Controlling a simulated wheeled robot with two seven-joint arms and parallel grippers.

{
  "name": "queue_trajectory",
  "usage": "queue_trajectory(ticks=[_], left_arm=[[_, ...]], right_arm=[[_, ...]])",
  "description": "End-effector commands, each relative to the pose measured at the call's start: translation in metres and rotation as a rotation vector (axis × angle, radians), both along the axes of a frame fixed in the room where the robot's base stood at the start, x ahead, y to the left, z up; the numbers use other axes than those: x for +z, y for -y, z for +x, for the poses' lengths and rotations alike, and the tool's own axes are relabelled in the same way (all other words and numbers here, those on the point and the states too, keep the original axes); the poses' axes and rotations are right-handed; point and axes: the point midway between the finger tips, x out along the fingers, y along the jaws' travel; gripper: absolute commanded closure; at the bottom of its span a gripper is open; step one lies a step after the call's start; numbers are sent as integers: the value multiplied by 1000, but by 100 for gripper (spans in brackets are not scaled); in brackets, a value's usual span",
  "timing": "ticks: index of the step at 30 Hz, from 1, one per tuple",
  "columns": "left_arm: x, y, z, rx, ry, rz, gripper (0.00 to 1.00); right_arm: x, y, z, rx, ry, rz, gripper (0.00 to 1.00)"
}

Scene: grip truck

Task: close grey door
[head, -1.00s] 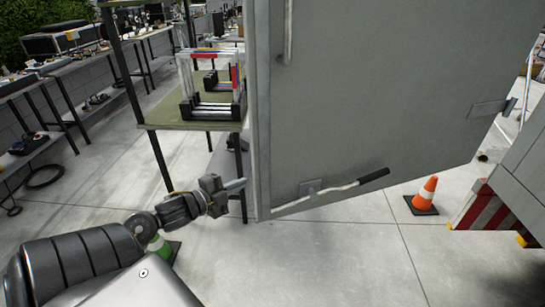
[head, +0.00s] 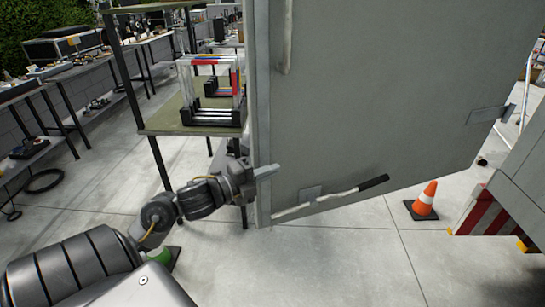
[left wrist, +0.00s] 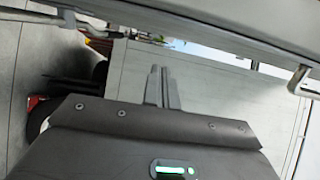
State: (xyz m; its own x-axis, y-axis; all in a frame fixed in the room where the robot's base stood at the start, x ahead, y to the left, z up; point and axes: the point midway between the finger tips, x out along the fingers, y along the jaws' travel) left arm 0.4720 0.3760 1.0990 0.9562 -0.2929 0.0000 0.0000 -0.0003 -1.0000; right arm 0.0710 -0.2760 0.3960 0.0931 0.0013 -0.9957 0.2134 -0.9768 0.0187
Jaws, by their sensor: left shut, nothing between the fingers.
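The grey door (head: 390,90) hangs open on the truck (head: 520,180) at the right of the head view. A bent metal lever with a black grip (head: 372,182) runs along its lower edge, and an upright bar handle (head: 286,40) is near its left edge. My left gripper (head: 266,170) is shut and empty. Its fingertips overlap the door's lower left edge in the head view; whether they touch it I cannot tell. The shut fingers also show in the left wrist view (left wrist: 160,86), apart from the pale bars around them. My right gripper is out of view.
A metal shelf (head: 190,130) with a rack on it stands behind my left gripper, left of the door. An orange traffic cone (head: 425,200) stands on the floor between door and truck. Workbenches (head: 60,85) line the left. The floor in front of the door is clear.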

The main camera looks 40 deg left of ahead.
Motion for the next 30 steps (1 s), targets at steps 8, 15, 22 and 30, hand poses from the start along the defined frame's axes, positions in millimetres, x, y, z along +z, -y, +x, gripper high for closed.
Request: queue_trajectory(ticks=[8, 15, 22, 30], left_arm=[[2, -12, 35, 2, -2, 0, 100], [0, -26, 43, 2, -1, 0, 100], [-1, -27, 44, 2, 0, 1, 100], [-1, -31, 48, -1, 2, 3, 100]], right_arm=[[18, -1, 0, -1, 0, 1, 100], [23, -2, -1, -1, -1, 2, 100], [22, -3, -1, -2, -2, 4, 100], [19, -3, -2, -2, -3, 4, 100]])
